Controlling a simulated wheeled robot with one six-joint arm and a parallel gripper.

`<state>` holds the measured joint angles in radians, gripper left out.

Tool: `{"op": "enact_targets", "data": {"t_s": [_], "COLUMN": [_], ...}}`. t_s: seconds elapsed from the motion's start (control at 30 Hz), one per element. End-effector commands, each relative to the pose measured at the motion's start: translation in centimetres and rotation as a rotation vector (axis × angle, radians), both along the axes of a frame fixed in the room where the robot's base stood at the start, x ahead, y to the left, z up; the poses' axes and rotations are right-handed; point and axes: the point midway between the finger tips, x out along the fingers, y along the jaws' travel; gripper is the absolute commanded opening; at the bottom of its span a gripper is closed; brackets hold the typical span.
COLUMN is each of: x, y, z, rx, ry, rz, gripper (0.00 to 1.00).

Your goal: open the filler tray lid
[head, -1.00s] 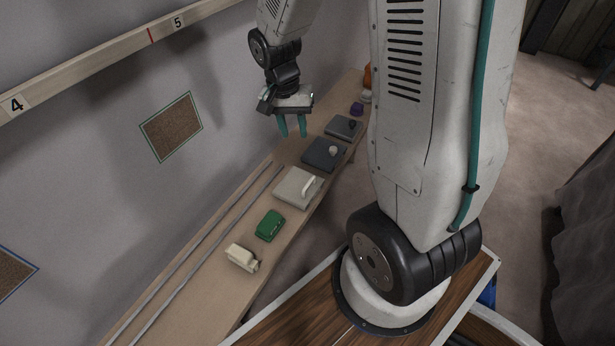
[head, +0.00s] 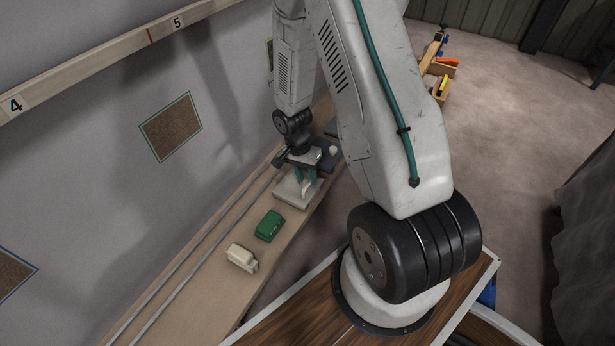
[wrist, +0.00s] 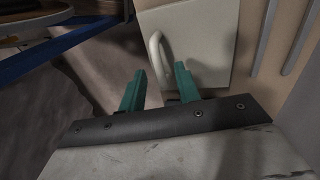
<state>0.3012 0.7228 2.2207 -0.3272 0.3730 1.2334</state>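A cream, flat tray lid (head: 287,197) with a pale bar handle lies on the bench; no label shows that it is the filler tray. In the wrist view the cream lid (wrist: 208,45) fills the upper middle, and its arched handle (wrist: 154,48) stands near its left edge. My gripper (head: 307,183) is over this lid in the head view, hiding its handle there. In the wrist view my gripper (wrist: 160,70) has its two teal fingers apart, with the handle's near end between or just beyond the fingertips. Contact cannot be told. The lid looks shut.
A green block-like object (head: 269,226) and a cream one (head: 242,258) lie nearer on the bench (head: 190,303). A dark tray with a knob (head: 326,159) is just beyond. Two thin rods (head: 185,275) run along the wall side.

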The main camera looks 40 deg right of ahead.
Motion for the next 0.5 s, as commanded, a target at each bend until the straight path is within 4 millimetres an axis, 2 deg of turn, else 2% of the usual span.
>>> {"op": "enact_targets", "data": {"t_s": [0.13,0.37,0.4,0.5], "x": [-0.19,-0.18,-0.18,-0.18], "y": [-0.05,-0.05,-0.05,-0.05], "z": [-0.91,-1.01,-1.0,-0.99], "rx": [0.001,0.001,0.001,0.001], "ry": [0.0,-0.001,-0.001,-0.001], "rz": [0.002,0.002,0.002,0.001], "gripper": [0.33,0.33,0.3,0.02]}}
